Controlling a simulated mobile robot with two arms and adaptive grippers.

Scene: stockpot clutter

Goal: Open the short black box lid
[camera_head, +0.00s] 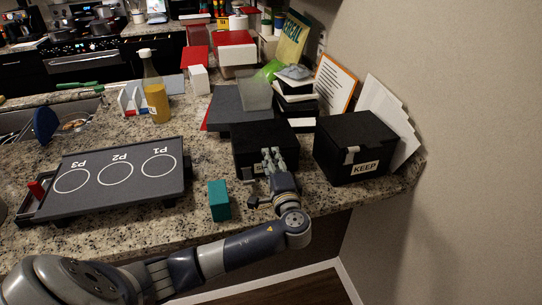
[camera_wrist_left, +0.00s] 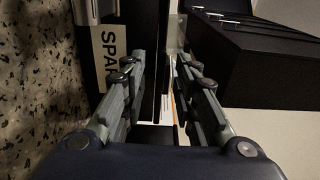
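The short black box (camera_head: 254,133) stands on the counter, left of the taller-looking black box labelled KEEP (camera_head: 336,140). Its lid looks flat and closed in the head view. Its white label, partly hidden by my gripper, reads "SPAR" (camera_wrist_left: 108,58) in the left wrist view. My left gripper (camera_head: 271,157) is at the front of the short box, fingers toward it. In the left wrist view the fingers (camera_wrist_left: 161,64) are apart, with a dark box part and a pale strip visible between them. Contact cannot be told. My right gripper is not in view.
A teal block (camera_head: 219,200) stands just left of my left gripper. A grey board marked P1, P2, P3 (camera_head: 113,202) lies further left. A juice bottle (camera_head: 156,100), books (camera_head: 296,100) and white cards (camera_head: 385,108) crowd the back. The wall is close on the right.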

